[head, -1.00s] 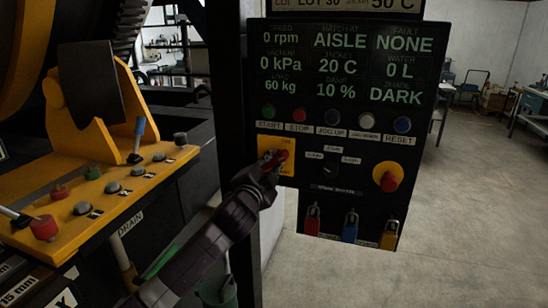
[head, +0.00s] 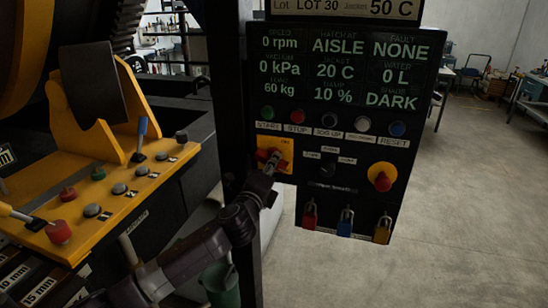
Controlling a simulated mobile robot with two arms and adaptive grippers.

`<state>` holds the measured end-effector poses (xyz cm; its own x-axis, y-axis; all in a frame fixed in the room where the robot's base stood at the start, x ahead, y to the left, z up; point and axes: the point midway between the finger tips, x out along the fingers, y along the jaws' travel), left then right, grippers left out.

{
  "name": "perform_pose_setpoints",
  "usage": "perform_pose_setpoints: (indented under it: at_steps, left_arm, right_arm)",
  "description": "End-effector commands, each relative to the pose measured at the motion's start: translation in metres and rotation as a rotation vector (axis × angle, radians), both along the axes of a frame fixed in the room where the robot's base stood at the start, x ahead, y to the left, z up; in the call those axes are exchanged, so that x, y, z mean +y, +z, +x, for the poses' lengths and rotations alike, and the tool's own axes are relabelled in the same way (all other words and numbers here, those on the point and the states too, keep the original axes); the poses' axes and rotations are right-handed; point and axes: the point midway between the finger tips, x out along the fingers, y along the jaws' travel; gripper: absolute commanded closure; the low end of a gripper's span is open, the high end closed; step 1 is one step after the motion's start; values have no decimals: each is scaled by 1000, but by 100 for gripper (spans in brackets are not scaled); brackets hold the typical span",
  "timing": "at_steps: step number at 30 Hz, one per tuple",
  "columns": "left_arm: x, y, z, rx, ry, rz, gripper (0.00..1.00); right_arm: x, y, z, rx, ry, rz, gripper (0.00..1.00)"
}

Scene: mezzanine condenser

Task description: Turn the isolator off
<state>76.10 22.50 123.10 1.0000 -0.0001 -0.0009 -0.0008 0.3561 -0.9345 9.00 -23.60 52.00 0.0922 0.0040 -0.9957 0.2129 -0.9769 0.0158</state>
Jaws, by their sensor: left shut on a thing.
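The isolator (head: 286,145) is a yellow square plate with a red rotary handle at the left of the black control panel (head: 340,185). Its red handle (head: 262,155) shows in part on both sides of my gripper's tip. My left gripper (head: 270,167) reaches up from the lower left and is shut on the red handle. The fingers cover the middle of the handle, so its exact angle is hard to read. My right gripper does not show.
Beside the isolator are several push buttons, a small black selector (head: 328,170) and a red emergency stop (head: 382,181). Red, blue and yellow padlocks (head: 345,222) hang below. Open floor lies right.

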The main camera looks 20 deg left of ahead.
Motion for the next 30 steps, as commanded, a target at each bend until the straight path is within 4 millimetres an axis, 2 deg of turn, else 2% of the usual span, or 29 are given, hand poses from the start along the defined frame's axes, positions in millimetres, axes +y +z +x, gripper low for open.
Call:
perform_pose_setpoints:
  at_steps: [3,15,30]
  left_arm:
    - [1,3,0,-2,-1,104,100]
    - [2,1,0,-4,0,361,100]
    - [2,0,1,-6,2,441,100]
  right_arm:
    - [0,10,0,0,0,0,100]
    - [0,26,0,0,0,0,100]
    - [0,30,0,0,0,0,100]
